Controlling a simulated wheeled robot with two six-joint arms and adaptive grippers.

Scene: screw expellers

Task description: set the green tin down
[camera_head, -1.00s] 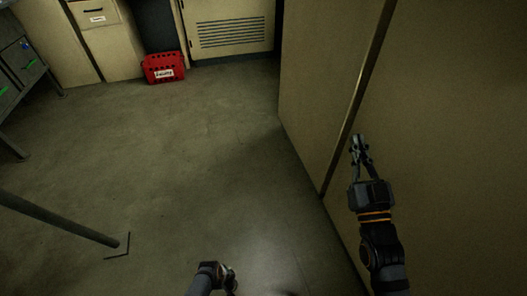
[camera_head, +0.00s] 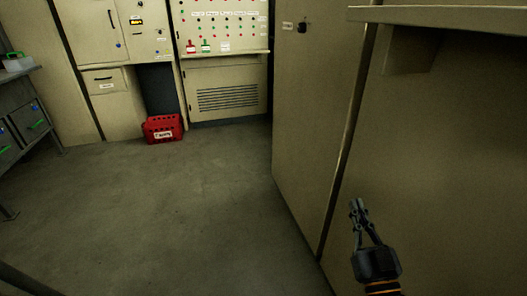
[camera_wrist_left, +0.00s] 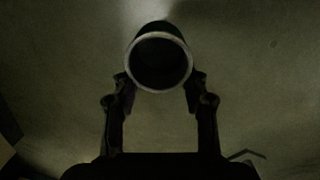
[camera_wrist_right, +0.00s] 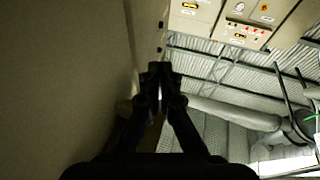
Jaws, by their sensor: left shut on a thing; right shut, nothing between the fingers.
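My left gripper (camera_wrist_left: 158,84) shows only in the left wrist view, shut on a round tin (camera_wrist_left: 160,60) with one finger on each side. The tin's round end with a pale rim faces the camera, and its inside is dark. Its colour cannot be made out in this light. Behind it is a dim floor-like surface, and the distance to it cannot be told. My right gripper (camera_head: 358,208) is shut and empty in front of the large beige cabinet at the right. It also shows in the right wrist view (camera_wrist_right: 160,72), fingers together.
A red crate (camera_head: 163,129) stands on the floor by the back cabinets. A control panel (camera_head: 222,28) with lights is above a vent. A grey workbench (camera_head: 28,118) stands at left. The beige cabinet (camera_head: 440,150) with a ledge (camera_head: 440,15) fills the right. The middle floor (camera_head: 160,210) is clear.

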